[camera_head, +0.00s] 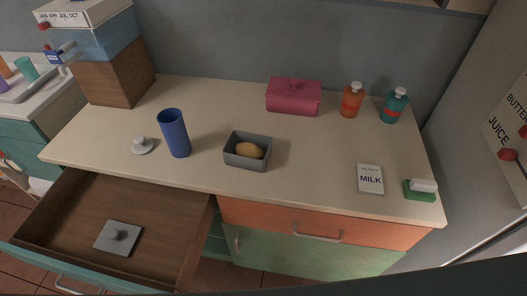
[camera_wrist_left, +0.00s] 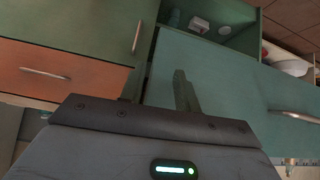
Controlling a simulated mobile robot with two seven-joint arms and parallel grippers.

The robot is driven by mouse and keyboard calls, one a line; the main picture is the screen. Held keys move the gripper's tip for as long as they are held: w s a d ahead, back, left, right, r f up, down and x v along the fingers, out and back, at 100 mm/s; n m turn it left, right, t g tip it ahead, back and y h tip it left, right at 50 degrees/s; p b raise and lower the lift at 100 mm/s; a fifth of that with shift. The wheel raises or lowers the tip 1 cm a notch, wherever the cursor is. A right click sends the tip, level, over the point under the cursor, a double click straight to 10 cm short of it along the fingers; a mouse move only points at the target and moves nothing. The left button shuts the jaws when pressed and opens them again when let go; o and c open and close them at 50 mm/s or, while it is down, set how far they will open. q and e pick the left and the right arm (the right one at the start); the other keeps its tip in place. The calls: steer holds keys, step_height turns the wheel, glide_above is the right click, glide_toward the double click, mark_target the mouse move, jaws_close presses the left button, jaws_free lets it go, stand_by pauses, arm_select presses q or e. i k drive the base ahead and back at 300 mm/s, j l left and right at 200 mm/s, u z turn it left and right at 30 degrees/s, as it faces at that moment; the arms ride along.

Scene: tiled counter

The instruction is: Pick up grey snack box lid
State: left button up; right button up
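The grey snack box lid (camera_head: 118,237), a flat square with a round knob on top, lies in the open drawer (camera_head: 166,222) at the lower left of the head view. A grey open box (camera_head: 246,163) with a brown, bread-like item (camera_head: 249,150) in it stands on the counter. My left gripper (camera_wrist_left: 160,80) shows in the left wrist view, its two fingers apart with nothing between them, in front of green and orange cabinet fronts. The lid is not seen in that view. Neither gripper shows in the head view.
The drawer is otherwise empty.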

mark_target(117, 238)
steer(key=k+j+u, duration=0.1)
steer(key=u, duration=0.3)
steer(key=k+j+u, duration=0.2)
steer(key=u, duration=0.15)
steer(key=k, duration=0.1)
